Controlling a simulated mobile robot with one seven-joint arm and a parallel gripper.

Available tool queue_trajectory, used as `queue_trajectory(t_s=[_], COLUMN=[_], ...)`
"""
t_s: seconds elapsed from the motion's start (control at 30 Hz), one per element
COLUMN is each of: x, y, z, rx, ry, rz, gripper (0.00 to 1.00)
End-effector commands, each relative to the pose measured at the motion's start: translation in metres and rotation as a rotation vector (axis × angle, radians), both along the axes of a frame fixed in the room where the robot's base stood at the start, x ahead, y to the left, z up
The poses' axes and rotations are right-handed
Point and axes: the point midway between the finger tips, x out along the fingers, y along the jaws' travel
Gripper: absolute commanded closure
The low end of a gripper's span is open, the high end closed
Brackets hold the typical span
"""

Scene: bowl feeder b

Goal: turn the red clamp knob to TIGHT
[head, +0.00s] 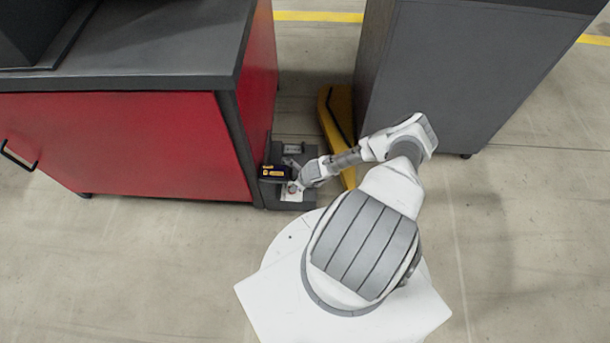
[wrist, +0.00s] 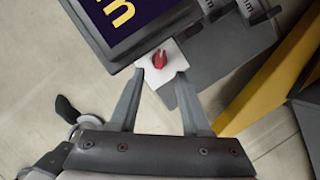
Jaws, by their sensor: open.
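The red clamp knob (wrist: 159,59) sits on a white plate (wrist: 172,73) on a dark grey machine, in the upper middle of the wrist view. My gripper (wrist: 153,85) is open, with its two fingers spread on either side of the line to the knob. The fingertips lie close to the knob, and I cannot tell whether they touch it. In the head view my gripper (head: 296,185) is at the dark machine (head: 293,153) between the two cabinets, and the knob is very small there. The TIGHT marking is not readable.
A red cabinet (head: 130,140) with a dark top stands left of the machine. A grey cabinet (head: 470,75) stands to the right. A yellow piece (head: 338,115) lies between them, close to my arm. A dark box with a yellow-lettered display (wrist: 125,20) stands beside the knob. The front floor is clear.

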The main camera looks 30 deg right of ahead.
Motion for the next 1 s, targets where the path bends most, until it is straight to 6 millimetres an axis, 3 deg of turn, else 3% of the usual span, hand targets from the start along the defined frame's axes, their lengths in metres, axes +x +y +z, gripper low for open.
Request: queue_trajectory(t_s=[0.03, 0.1, 0.4, 0.6, 1.0], x=[-0.005, -0.011, -0.034, -0.040, -0.041], y=[-0.003, -0.004, -0.012, -0.013, -0.013], z=[0.019, 0.036, 0.089, 0.103, 0.104], rx=[-0.001, 0.000, -0.001, 0.000, 0.000], ry=[0.000, -0.001, 0.001, 0.000, 0.000], rz=[-0.001, 0.000, 0.000, -0.001, 0.000], gripper=[0.53, 0.53, 0.53, 0.53, 0.53])
